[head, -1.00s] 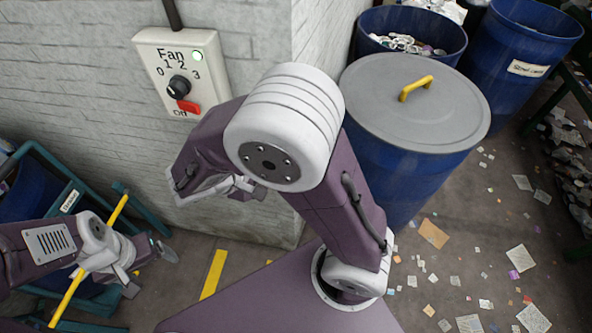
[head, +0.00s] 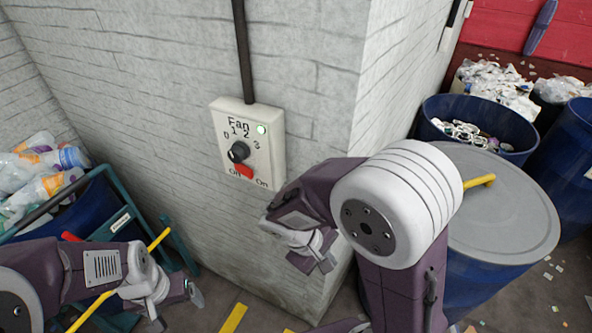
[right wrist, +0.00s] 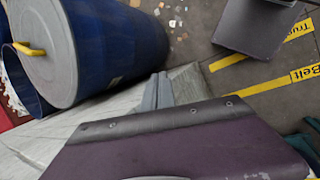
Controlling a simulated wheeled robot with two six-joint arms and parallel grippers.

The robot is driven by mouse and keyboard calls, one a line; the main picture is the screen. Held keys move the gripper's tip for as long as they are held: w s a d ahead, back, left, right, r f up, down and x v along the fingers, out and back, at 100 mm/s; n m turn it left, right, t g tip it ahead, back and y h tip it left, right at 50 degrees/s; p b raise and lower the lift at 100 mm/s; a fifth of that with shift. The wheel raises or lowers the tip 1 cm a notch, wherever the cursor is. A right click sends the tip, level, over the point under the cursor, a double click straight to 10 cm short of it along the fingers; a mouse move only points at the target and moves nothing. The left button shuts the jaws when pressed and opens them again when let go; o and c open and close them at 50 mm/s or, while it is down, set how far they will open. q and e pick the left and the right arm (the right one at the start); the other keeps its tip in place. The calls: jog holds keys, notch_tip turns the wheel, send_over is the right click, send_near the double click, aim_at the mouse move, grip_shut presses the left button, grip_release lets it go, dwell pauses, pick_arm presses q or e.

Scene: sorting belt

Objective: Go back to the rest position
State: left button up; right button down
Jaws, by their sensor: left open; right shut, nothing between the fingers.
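My left gripper (head: 177,308) is at the lower left of the head view, open and empty, in front of a dark teal cart frame. My right arm is bent in the middle of the head view. Its gripper (head: 326,264) hangs in front of the grey brick wall, below and right of the fan switch box. In the right wrist view the right gripper's fingers (right wrist: 157,92) are together with nothing between them. The fan switch box (head: 248,143) is on the wall, with a black knob, a red rocker switch and a lit green lamp.
A lidded blue barrel (head: 500,205) with a yellow handle stands right of my right arm, close to it. An open blue barrel (head: 478,128) is behind it. A cart (head: 105,235) with plastic bottles stands at the left. Yellow stripes mark the floor.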

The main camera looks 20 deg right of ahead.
jog(key=s+d+m+g+y, duration=0.1)
jog(key=s+d+m+y, duration=0.15)
jog(key=d+m, duration=0.2)
jog(key=a+y, duration=0.1)
jog(key=w+a+f+m+t+y, duration=0.1)
jog(key=a, duration=0.1)
jog(key=w+a+t+y, duration=0.1)
jog(key=a, duration=0.1)
jog(key=shift+f+m, duration=0.25)
jog(key=shift+f, duration=0.15)
dwell(0.4)
